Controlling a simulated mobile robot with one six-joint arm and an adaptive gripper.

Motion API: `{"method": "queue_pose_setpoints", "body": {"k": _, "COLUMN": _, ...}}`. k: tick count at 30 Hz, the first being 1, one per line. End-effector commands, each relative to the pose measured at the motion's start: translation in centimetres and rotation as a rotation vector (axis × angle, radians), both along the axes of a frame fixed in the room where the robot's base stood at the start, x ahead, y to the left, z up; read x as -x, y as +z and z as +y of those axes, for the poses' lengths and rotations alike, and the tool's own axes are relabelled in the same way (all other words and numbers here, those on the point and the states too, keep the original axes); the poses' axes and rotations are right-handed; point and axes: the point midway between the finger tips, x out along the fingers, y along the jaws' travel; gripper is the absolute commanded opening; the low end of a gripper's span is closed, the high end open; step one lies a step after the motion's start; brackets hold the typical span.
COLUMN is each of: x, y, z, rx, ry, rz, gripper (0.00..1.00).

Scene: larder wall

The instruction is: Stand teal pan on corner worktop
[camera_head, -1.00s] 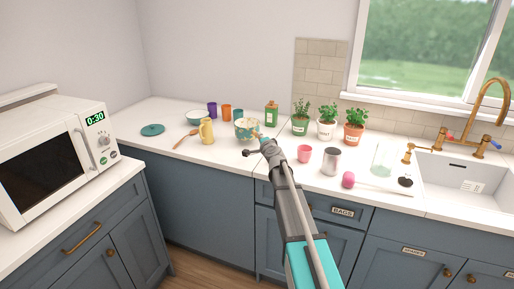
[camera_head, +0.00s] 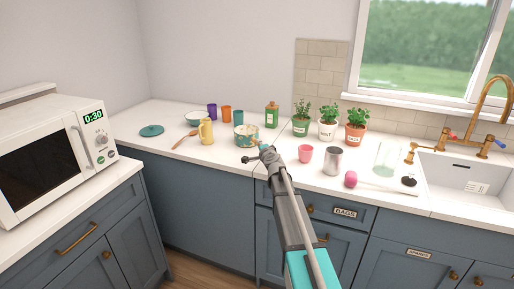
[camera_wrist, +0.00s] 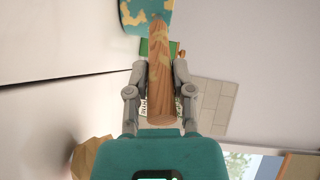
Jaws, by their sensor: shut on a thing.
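The teal pan (camera_head: 246,136) has cream patches and a wooden handle. In the head view it is upright over the right part of the corner worktop (camera_head: 220,153); I cannot tell whether its base touches the surface. My gripper (camera_head: 263,150) is at the pan's near right side. In the wrist view, part of the pan (camera_wrist: 147,14) shows at the top, cut off by the frame. Its wooden handle (camera_wrist: 160,75) runs down between the fingers of my gripper (camera_wrist: 159,68), which is shut on it.
A bowl (camera_head: 197,118), several cups and a green bottle (camera_head: 271,115) stand behind.

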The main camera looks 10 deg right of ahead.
Motion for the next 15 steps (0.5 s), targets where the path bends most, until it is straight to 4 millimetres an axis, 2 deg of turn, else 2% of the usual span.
{"method": "queue_pose_setpoints", "body": {"k": 4, "x": 0.0, "y": -0.31, "z": -0.04, "rx": -0.001, "ry": -0.001, "rz": 0.0, "gripper": 0.0}}
{"method": "queue_pose_setpoints", "body": {"k": 5, "x": 0.01, "y": -0.31, "z": -0.02, "rx": 0.0, "ry": 0.0, "rz": 0.0, "gripper": 0.32}}
{"method": "queue_pose_setpoints", "body": {"k": 10, "x": 0.01, "y": -0.22, "z": -0.03, "rx": 0.0, "ry": 0.0, "rz": 0.0, "gripper": 0.64}}
{"method": "queue_pose_setpoints", "body": {"k": 15, "x": 0.01, "y": -0.22, "z": -0.04, "rx": 0.0, "ry": 0.0, "rz": 0.0, "gripper": 0.65}}
